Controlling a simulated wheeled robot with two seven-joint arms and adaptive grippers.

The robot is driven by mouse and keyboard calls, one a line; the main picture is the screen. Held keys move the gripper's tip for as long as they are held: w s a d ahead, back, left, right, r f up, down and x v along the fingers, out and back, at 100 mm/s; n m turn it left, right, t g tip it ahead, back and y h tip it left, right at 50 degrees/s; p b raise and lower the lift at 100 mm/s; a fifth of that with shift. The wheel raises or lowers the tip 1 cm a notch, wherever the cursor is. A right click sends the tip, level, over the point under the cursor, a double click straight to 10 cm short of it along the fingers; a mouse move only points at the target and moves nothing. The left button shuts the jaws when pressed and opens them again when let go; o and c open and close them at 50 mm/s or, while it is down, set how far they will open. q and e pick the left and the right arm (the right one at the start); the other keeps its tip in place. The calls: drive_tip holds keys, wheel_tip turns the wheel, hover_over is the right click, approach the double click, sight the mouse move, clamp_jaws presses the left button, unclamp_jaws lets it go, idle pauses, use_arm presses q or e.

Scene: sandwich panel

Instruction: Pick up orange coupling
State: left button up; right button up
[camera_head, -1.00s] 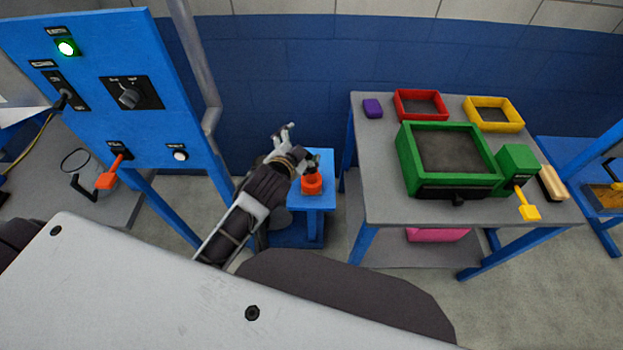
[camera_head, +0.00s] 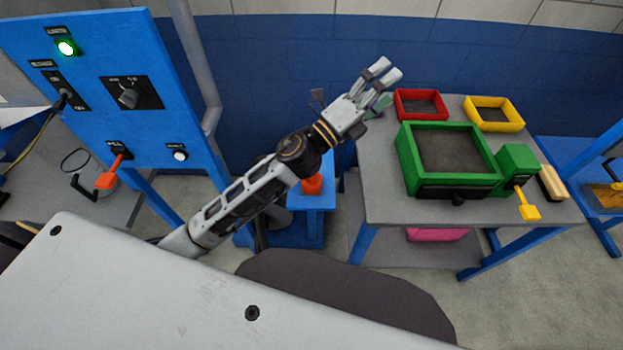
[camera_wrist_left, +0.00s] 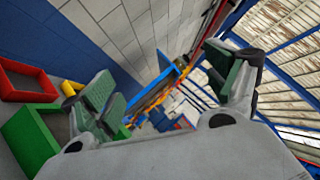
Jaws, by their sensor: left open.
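The orange coupling (camera_head: 312,184) sits on the small blue stand (camera_head: 313,203) in the middle of the head view. My left forearm partly covers it there. My left gripper (camera_head: 384,74) is raised above and to the right of the coupling, near the back left of the grey table, clear of the coupling. In the left wrist view the gripper (camera_wrist_left: 165,95) has its green-padded fingers spread wide with nothing between them. The coupling does not show in that view. My right gripper is not seen.
A grey table (camera_head: 385,207) at right bears a green tray (camera_head: 408,172), a red tray (camera_head: 399,104), a yellow tray (camera_head: 516,110) and a brush (camera_head: 552,183). A blue control panel (camera_head: 95,125) with a lit green lamp stands at left. A grey pipe (camera_head: 190,55) rises beside it.

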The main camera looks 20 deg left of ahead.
use_arm(q)
drive_tip(key=s+d+m+g+h, duration=0.5)
drive_tip(key=m+g, duration=0.3)
drive_tip(key=m, duration=0.3)
wheel_tip(320, 180, down, 13)
drive_tip(key=s+d+m+g+y, duration=0.25)
drive_tip(key=m+g+y, duration=0.35)
drive_tip(key=m+g, duration=0.6)
drive_tip(key=w+a+f+m+y, duration=0.2)
drive_tip(key=a+f+y, duration=0.1)
drive_tip(key=a, duration=0.4)
drive_tip(key=w+a+f+m+t+y, duration=0.1)
drive_tip(key=w+a+f+m+y, duration=0.1)
drive_tip(key=a+y, duration=0.3)
drive_tip(key=w+a+f+m+t+y, duration=0.1)
drive_tip(key=w+a+f+m+y, duration=0.1)
drive_tip(key=a, duration=0.9)
wheel_tip(320, 180, down, 2)
drive_tip(key=shift+f+m+y, duration=0.25)
drive_tip(key=shift+m+y, duration=0.35)
drive_tip(key=shift+y, duration=0.5)
drive_tip(key=shift+w+a, duration=0.1)
drive_tip(key=shift+a, duration=0.35)
